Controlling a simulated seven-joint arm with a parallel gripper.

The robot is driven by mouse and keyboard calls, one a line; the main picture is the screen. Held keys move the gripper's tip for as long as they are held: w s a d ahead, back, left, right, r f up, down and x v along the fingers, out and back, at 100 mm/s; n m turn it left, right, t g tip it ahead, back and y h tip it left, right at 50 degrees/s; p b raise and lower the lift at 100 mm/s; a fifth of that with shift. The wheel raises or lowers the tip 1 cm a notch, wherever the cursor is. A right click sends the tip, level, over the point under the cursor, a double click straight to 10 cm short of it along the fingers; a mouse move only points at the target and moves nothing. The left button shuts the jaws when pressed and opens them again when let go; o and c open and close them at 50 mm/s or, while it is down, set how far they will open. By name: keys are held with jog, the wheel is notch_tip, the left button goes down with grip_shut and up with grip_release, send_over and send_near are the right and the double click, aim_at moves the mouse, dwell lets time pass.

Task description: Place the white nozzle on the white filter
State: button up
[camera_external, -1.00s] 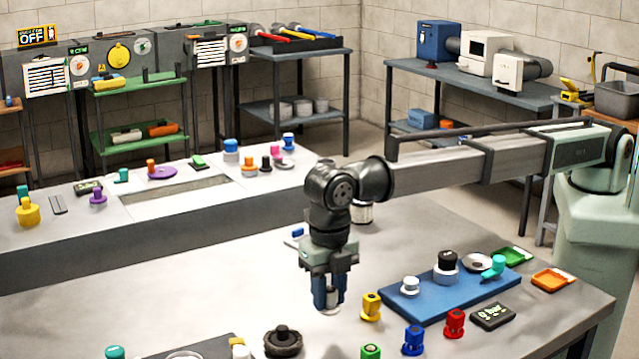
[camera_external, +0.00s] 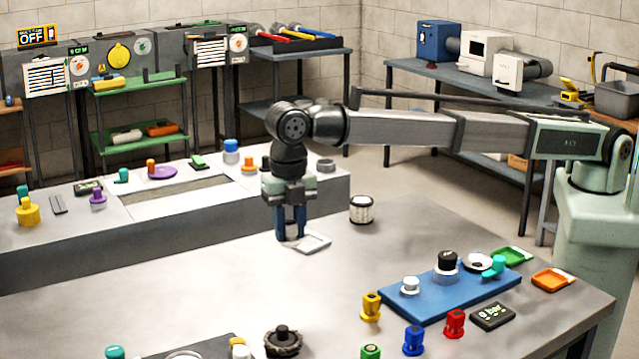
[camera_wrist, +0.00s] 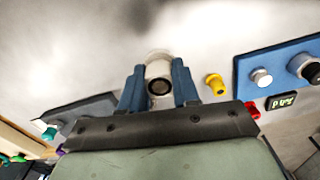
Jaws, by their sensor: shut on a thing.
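My gripper (camera_external: 291,236) points down at the far part of the grey table, its blue fingers closed. The wrist view shows the gripper (camera_wrist: 158,94) shut on the white nozzle (camera_wrist: 158,68), a pale round piece with a dark opening. In the external view the fingers mostly hide the nozzle. A pale flat square frame (camera_external: 314,243) lies just right of the fingertips. A white pleated cylinder with dark bands (camera_external: 361,209), filter-like, stands farther right. I cannot tell for sure which of these two is the white filter, nor whether the nozzle touches the square.
A blue board (camera_external: 440,292) with several fittings lies at the right, with yellow (camera_external: 371,306), blue (camera_external: 413,340) and red (camera_external: 455,323) pieces before it. A dark round brush (camera_external: 282,341) sits at the front. The table middle is clear. A raised grey bench (camera_external: 180,235) stands behind.

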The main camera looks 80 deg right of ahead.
jog(key=w+d+r+m, duration=0.1)
jog(key=w+d, duration=0.2)
jog(key=d, duration=0.4)
jog(key=w+d+r+m, duration=0.1)
jog(key=w+d+r, duration=0.1)
jog(key=d, duration=0.6)
jog(key=n, duration=0.4)
send_over(362, 200)
jog(key=shift+a+f, duration=0.1)
jog(key=shift+f, duration=4.4)
jog(key=shift+f, duration=0.1)
jog(key=o, duration=1)
jog(key=shift+o, duration=0.2)
